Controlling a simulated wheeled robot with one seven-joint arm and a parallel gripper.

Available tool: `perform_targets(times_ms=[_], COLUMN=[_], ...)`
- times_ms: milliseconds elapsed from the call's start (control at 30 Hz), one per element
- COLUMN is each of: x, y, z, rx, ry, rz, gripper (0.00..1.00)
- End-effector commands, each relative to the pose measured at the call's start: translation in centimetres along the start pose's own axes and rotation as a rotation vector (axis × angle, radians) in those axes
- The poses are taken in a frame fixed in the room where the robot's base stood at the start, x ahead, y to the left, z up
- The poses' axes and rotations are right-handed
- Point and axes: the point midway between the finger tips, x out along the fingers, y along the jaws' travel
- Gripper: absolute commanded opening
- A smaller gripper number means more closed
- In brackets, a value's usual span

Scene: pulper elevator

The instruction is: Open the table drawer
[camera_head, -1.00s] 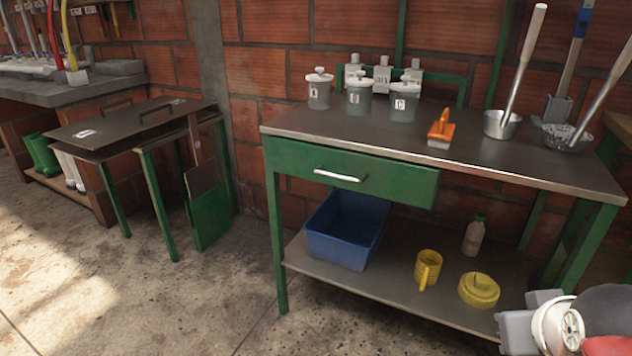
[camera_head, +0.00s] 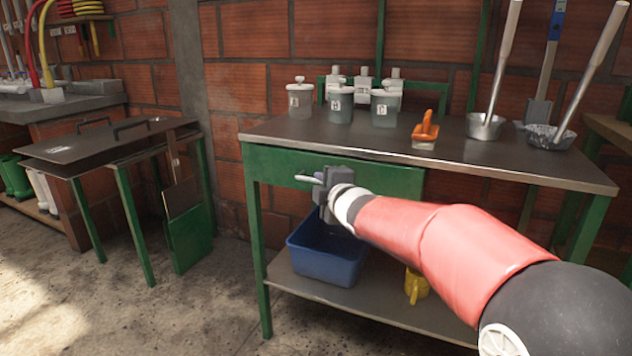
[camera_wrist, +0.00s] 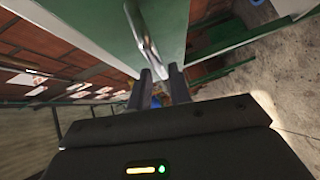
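The green drawer front (camera_head: 395,181) is under the table top and looks closed. Its metal handle (camera_head: 307,179) shows only at its left end, as my gripper (camera_head: 326,180) covers the rest. In the wrist view the handle (camera_wrist: 146,38) runs down the green drawer front (camera_wrist: 172,22) to the fingertips. My gripper (camera_wrist: 160,78) is open there, its two dark fingers apart with the handle's near end at the gap between them. I cannot tell whether the fingers touch the handle.
The table (camera_head: 455,167) carries lidded jars (camera_head: 340,105), an orange-handled brush (camera_head: 426,130) and long-handled ladles (camera_head: 487,124). A blue bin (camera_head: 325,262) and a yellow mug (camera_head: 416,286) stand on the lower shelf. The floor at front left is clear.

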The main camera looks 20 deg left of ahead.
Motion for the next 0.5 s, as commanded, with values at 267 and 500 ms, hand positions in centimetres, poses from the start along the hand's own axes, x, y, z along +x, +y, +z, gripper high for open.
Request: perform_targets(times_ms=[267, 500], x=[3.3, 3.7], y=[0.0, 0.0], z=[0.0, 0.1], rx=[0.002, 0.003], ry=[-0.001, -0.002], rz=[-0.001, -0.001], gripper=[0.2, 0.2])
